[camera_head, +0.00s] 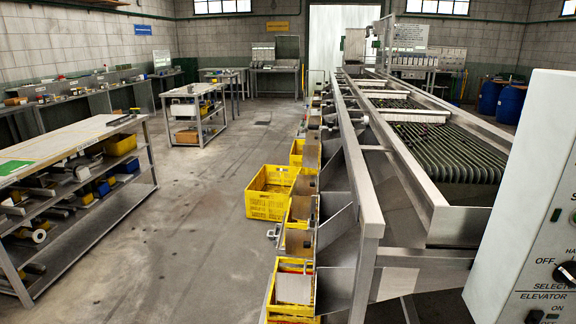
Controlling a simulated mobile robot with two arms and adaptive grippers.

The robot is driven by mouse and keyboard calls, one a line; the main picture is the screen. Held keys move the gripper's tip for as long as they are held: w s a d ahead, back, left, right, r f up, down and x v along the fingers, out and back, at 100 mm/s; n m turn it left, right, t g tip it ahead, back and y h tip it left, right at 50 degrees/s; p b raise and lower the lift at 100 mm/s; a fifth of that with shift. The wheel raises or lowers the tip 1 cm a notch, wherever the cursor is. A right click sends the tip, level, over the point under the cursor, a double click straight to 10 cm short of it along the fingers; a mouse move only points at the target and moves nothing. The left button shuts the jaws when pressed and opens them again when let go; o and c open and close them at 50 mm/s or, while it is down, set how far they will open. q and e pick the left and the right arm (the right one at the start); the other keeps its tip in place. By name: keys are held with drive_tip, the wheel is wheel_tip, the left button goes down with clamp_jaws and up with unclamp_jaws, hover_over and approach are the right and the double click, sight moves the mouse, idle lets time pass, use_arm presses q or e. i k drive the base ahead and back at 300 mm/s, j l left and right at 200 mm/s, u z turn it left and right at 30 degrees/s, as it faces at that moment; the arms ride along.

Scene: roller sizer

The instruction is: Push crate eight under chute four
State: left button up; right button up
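A yellow crate (259,204) stands on the floor at the left side of the roller sizer, sticking out from the row of crates. Another yellow crate (285,306) is at the near end under a sloping metal chute (336,236), with something pale inside. A yellow crate (296,152) shows farther along the row. A further crate (298,245) sits between them, partly hidden by the chutes. I cannot read any crate or chute numbers, so I cannot tell which is crate eight or chute four. Neither gripper is in view.
The roller sizer (440,205) fills the right side, with a control panel (535,225) close at the right edge. A workbench with shelves (80,140) stands at the left. A smaller table (192,91) is beyond it. The concrete floor (190,220) between is clear.

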sight(265, 200)
drive_tip(key=i+j+u, duration=0.3)
drive_tip(key=u, duration=0.2)
drive_tip(key=i+j+u, duration=0.35)
drive_tip(key=u, duration=0.15)
drive_tip(key=i+j+u, duration=0.1)
drive_tip(key=i+u, duration=0.35)
drive_tip(key=i+j, duration=0.1)
drive_tip(key=i, duration=0.95)
drive_tip(key=i+z, duration=0.7)
drive_tip(key=i+j+z, duration=0.2)
drive_tip(key=i+z, duration=0.15)
drive_tip(key=i+l, duration=0.1)
drive_tip(key=i, duration=0.55)
drive_tip(key=i+l, duration=0.1)
drive_tip(key=i, duration=0.5)
drive_tip(key=i+l, duration=0.1)
drive_tip(key=i, duration=0.55)
drive_tip(key=i+u, duration=0.35)
drive_tip(key=i, duration=1.45)
drive_tip(key=i+z, duration=0.45)
drive_tip(key=i+j+z, duration=0.15)
drive_tip(key=i+z, duration=0.15)
drive_tip(key=z, duration=0.15)
drive_tip(key=i+j+z, duration=0.3)
drive_tip(key=z, duration=0.15)
drive_tip(key=i+j+z, duration=0.25)
drive_tip(key=j+z, duration=0.25)
drive_tip(key=i+l, duration=0.05)
drive_tip(key=l, duration=0.05)
